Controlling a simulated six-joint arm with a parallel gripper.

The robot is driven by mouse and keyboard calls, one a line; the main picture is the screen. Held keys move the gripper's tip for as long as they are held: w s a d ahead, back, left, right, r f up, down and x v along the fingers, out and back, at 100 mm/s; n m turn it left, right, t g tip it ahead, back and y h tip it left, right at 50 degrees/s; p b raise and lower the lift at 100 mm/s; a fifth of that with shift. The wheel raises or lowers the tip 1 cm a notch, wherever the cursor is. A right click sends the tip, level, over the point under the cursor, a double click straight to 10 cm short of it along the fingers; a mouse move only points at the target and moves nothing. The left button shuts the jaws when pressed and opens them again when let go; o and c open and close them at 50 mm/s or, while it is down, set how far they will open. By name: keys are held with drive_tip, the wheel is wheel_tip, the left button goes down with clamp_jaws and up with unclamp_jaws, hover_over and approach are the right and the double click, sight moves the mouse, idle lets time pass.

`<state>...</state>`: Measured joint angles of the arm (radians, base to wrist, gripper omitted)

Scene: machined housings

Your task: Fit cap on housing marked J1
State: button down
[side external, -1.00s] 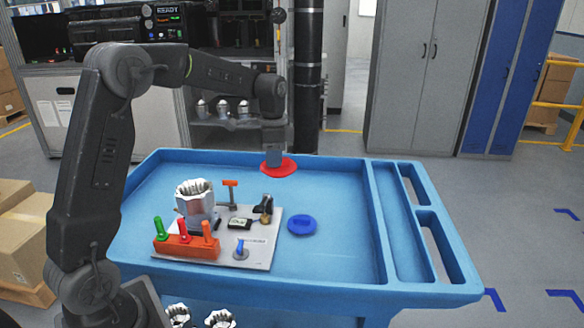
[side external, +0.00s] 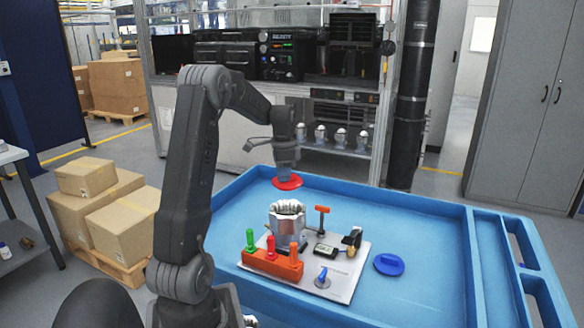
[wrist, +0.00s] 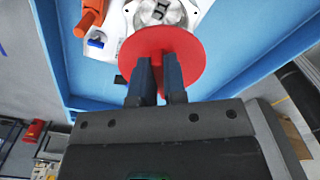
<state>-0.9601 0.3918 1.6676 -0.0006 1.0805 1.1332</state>
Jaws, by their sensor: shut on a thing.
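My gripper (side external: 287,172) is shut on a red cap (side external: 288,184), a flat round disc, and holds it in the air. Cap and housing are apart.
The light plate (side external: 345,288) also bears an orange block (side external: 272,264) with green, red and orange handles, an orange-topped post (side external: 322,214), a small gauge and a blue-handled part. A blue disc (side external: 389,264) lies on the blue tray (side external: 425,225) to the right. The tray's right part is clear.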

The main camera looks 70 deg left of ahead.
sight(284, 226)
drive_tip(key=shift+f, duration=1.05)
drive_tip(key=shift+f, duration=2.4)
drive_tip(key=shift+f, duration=1.15)
idle(1.2)
drive_tip(key=c, duration=1.1)
unclamp_jaws()
drive_tip(key=shift+o, duration=0.4)
drive_tip(key=o, duration=0.4)
